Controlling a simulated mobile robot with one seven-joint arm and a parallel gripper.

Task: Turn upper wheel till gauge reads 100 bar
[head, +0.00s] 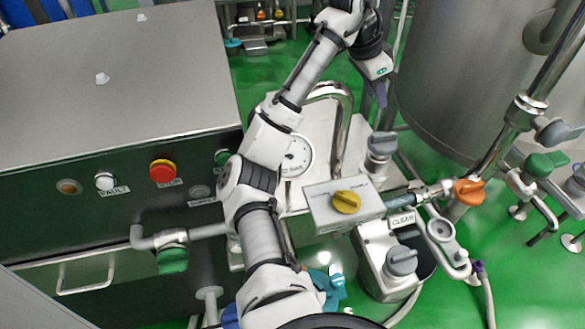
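The gauge (298,156) is a round white dial on the steel machine block, partly covered by my arm. Its reading is too small to make out. A grey ridged wheel (382,145) stands on the block's right side, and a similar grey wheel (401,262) sits lower, near the front. The higher one appears to be the upper wheel. My gripper (379,96) hangs above and behind the higher wheel, apart from it. Its dark fingers point down and overlap in this view, so their opening is not clear.
A yellow knob (346,202) sits on a steel box left of the wheels. A bent steel pipe (346,110) rises beside the gauge. An orange valve handle (469,191) and a large tank (460,80) are at right. A control cabinet (110,90) fills the left.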

